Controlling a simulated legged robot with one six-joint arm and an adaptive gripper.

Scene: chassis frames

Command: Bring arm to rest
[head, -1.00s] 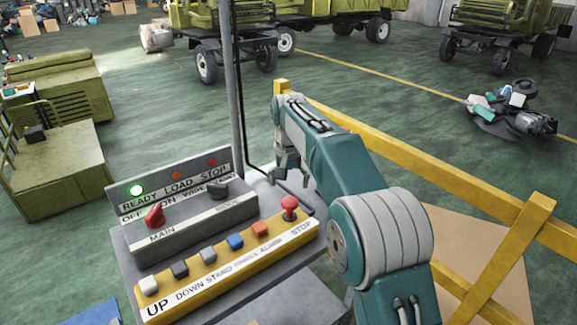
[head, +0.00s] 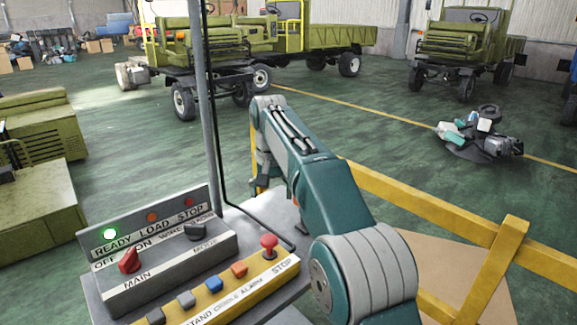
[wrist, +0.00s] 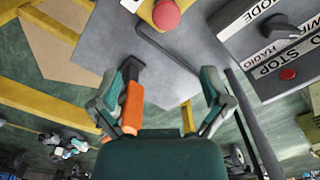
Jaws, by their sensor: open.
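My arm reaches forward over the right side of the grey control stand, bent at the elbow. My gripper (head: 262,182) hangs at its far end, pointing down, partly hidden by the arm. In the wrist view my gripper (wrist: 170,75) has its two fingers spread apart over the grey stand top (wrist: 178,75). An orange piece with a dark end (wrist: 132,105) shows beside the left finger; I cannot tell whether it is held or separate.
A pole (head: 208,110) rises beside the gripper. A yellow rail (head: 430,210) runs along the right. Green floor lies beyond.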

